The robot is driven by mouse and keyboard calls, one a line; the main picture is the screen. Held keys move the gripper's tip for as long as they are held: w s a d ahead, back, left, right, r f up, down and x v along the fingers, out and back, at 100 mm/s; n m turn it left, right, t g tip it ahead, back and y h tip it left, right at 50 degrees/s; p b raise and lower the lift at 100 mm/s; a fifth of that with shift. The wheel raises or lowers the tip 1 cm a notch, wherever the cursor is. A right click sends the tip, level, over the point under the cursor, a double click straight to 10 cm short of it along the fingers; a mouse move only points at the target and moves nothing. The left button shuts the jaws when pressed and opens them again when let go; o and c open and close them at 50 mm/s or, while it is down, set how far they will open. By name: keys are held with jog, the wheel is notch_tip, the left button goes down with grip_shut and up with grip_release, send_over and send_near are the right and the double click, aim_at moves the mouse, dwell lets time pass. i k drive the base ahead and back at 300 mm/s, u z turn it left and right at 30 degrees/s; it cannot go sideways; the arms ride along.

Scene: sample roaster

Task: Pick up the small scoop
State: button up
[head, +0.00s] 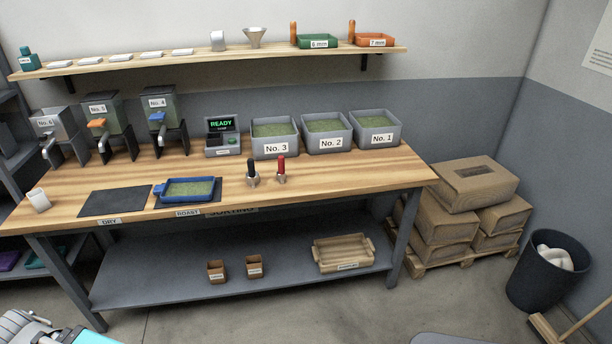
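Two small upright tools stand side by side near the front of the wooden workbench (330,185). One has a black handle (251,165) and a metal lower end. The other has a red handle (281,162) and a metal lower end. They look like scoops, but they are too small here to tell their shape or which is the smaller. Nothing is touching them. Grey and teal parts of my own body show at the lower left corner. My gripper's fingers are not in view.
Grey bins No. 3 (274,150), No. 2 (328,146) and No. 1 (377,139) stand behind the tools. A blue tray (158,193) of green beans lies to their left. Bench to their right is clear.

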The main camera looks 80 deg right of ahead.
aim_at(281, 173)
jog(key=u, duration=0.05)
jog(key=k, duration=1.3)
jog(key=z, duration=2.05)
jog(key=i, duration=0.85)
jog(key=z, duration=0.15)
